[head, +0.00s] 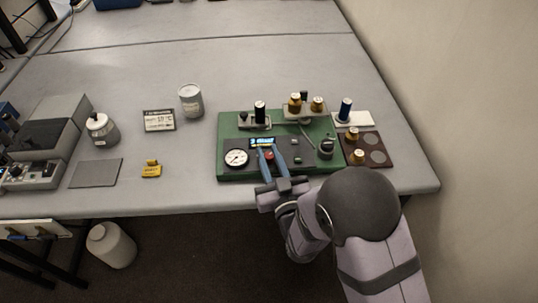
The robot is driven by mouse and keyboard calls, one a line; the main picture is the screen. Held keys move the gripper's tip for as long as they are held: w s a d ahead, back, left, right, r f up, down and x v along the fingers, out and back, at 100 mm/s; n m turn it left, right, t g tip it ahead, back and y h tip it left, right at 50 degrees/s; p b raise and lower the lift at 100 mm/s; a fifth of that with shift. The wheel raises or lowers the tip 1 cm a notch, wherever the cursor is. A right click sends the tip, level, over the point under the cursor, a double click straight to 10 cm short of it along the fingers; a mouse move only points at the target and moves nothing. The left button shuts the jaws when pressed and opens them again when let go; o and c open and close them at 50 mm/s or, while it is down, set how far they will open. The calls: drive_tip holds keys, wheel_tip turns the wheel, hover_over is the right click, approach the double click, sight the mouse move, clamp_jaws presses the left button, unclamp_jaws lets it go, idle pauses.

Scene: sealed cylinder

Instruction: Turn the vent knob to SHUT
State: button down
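The green panel (224,130) lies at the table's front right. It carries a round dial gauge (236,158), a large dark round knob (326,148) and smaller dark fittings (299,142). A small red part (270,156) shows beside the gauge. I cannot tell which piece is the vent knob or read its setting. My gripper (270,152) reaches over the panel's front edge with its two blue fingers apart. The red part shows between them; whether they touch it is unclear. A blue-and-white label or display (263,142) sits just behind the fingertips.
A black-topped cylinder (260,110) and brass-coloured pieces (295,103) stand along the panel's back. A blue cylinder (346,108) on a white plate and a brown tray (374,142) are to the right. A can (190,100) and a small display (158,120) stand left.

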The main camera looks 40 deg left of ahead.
drive_tip(key=shift+w+n+g+y+b, duration=0.1)
drive_tip(key=shift+n+g+y+b, duration=0.2)
drive_tip(key=shift+g+b, duration=0.15)
drive_tip(key=shift+n+g+y+b, duration=0.55)
drive_tip(key=shift+n+g, duration=0.25)
drive_tip(key=shift+g, duration=0.25)
drive_tip(key=shift+n+g+y+b, duration=0.45)
drive_tip(key=shift+n+g+b, duration=0.25)
drive_tip(key=shift+n+g, duration=0.65)
drive_tip(key=shift+r+g, duration=0.1)
drive_tip(key=shift+g, duration=0.35)
